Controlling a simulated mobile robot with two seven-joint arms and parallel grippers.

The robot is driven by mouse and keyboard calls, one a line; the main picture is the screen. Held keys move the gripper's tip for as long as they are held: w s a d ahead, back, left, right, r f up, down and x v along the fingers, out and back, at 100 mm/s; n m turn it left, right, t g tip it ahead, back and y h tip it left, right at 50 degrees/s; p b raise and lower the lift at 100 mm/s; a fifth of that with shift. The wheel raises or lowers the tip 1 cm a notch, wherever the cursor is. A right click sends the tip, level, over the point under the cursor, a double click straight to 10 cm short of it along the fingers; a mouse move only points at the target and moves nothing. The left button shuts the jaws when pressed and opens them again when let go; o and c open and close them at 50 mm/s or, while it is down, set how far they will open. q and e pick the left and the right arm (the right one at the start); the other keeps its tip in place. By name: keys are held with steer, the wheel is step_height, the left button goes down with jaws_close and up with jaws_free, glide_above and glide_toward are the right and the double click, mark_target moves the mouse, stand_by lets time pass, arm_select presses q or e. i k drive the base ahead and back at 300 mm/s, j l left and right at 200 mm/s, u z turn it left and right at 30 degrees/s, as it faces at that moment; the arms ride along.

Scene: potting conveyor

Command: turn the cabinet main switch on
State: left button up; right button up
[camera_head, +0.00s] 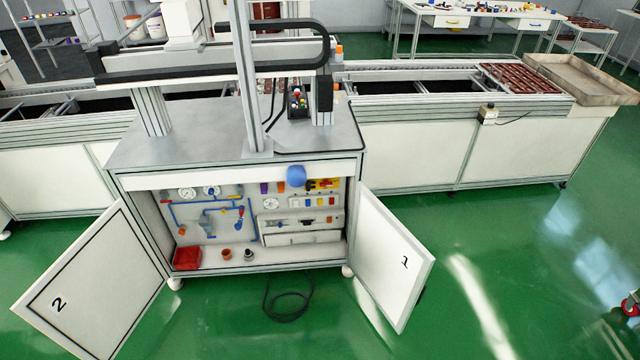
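The cabinet (240,168) stands in the middle with both doors swung open. Inside at the upper right of its back panel is a small yellow and red switch (327,184), which looks like the main switch. Its handle position is too small to tell. A blue round thing (296,176) sits just left of it, at the cabinet's upper front edge, and may hide part of the panel. Neither of my grippers is in view.
Door 1 (392,258) stands open at the right and door 2 (92,285) at the left. A red bin (187,257) and small pots are on the cabinet floor. A black cable (288,305) lies on the green floor in front. A conveyor (410,135) runs behind.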

mark_target(325, 182)
steer(key=j+z, duration=0.3)
steer(key=j, duration=0.65)
steer(key=l+u, duration=0.2)
steer(key=l, duration=0.45)
steer(key=i+l+u, duration=0.2)
steer(key=l, duration=0.45)
steer(key=k+l+u, duration=0.2)
steer(key=l, duration=0.45)
steer(key=l+u, duration=0.2)
steer(key=l, duration=0.45)
steer(key=k+l+u, duration=0.2)
steer(key=l, duration=0.4)
steer(key=i+j, duration=0.85)
